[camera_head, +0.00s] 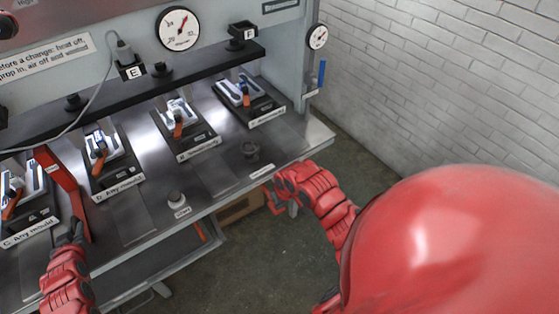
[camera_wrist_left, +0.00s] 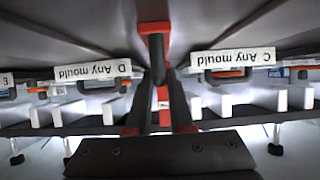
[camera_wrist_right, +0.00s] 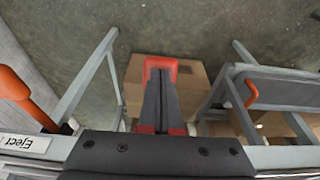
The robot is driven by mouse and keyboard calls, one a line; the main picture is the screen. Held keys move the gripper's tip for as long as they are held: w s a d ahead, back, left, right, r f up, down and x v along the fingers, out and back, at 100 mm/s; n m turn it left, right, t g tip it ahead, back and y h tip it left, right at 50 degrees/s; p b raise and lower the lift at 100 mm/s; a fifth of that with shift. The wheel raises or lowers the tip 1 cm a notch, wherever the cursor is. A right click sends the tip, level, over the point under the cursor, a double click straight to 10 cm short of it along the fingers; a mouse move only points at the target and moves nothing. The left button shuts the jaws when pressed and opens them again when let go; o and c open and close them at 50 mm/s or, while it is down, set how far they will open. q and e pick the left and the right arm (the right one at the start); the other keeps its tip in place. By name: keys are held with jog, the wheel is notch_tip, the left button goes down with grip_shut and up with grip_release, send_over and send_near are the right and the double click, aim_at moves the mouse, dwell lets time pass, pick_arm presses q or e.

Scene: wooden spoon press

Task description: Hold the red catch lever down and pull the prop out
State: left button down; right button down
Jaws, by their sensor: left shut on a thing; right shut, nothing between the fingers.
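A long red bar (camera_head: 62,180), which looks like the prop, stands between mould stations C and D. My left gripper (camera_head: 76,228) is shut on its near lower part. In the left wrist view its red end (camera_wrist_left: 153,28) shows at the fingertips, between the C and D labels. My right gripper (camera_head: 278,190) is shut and empty at the bench's front edge. A red piece (camera_wrist_right: 158,64) shows at its fingertips in the right wrist view; I cannot tell for sure if it is the catch lever, or if the fingers touch it.
Mould station D (camera_head: 112,170) stands just right of the bar, station C (camera_head: 30,215) at left. An orange handle (camera_wrist_right: 14,88) is by the Eject label (camera_wrist_right: 25,143). A cardboard box (camera_wrist_right: 135,85) lies under the bench.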

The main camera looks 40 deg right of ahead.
pick_arm(q)
jog(key=shift+s, duration=2.5)
jog(key=shift+r, duration=0.1)
jog(key=shift+c, duration=2)
grip_release()
pick_arm(e)
jog(key=w+v, duration=0.2)
jog(key=v, duration=0.5)
jog(key=shift+s+r, duration=0.15)
jog(key=shift+r, duration=0.45)
pick_arm(q)
jog(key=s+r, duration=0.4)
jog(key=r, duration=0.2)
jog(key=shift+f, duration=0.1)
